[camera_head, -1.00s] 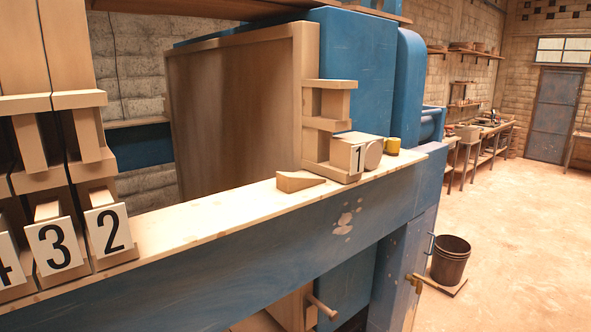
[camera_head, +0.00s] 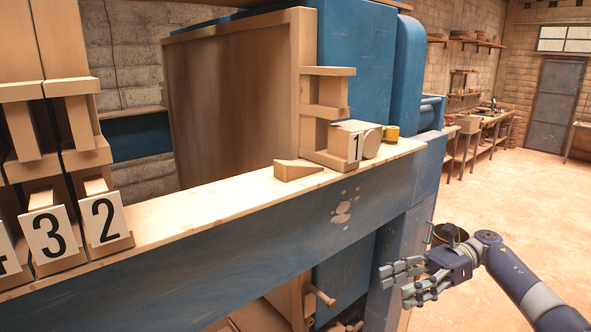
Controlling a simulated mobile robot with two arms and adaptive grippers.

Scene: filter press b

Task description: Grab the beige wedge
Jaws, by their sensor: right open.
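The beige wedge (camera_head: 297,170) lies on the light wooden ledge of the blue press, just left of the block marked 1 (camera_head: 352,145). It is small, with its tall end to the left and its thin end to the right. My right gripper (camera_head: 402,282) is at the lower right, in front of the press and below the ledge. Its fingers are spread, open and empty. It is well apart from the wedge, to the right and lower. My left gripper is not in view.
A yellow cup-like object (camera_head: 391,133) stands right of block 1. Plates marked 3 (camera_head: 49,236) and 2 (camera_head: 103,219) stand at the left. The ledge (camera_head: 200,205) between plate 2 and the wedge is clear. A wooden handle (camera_head: 320,295) sticks out below. A bucket (camera_head: 450,233) is partly hidden behind my right arm.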

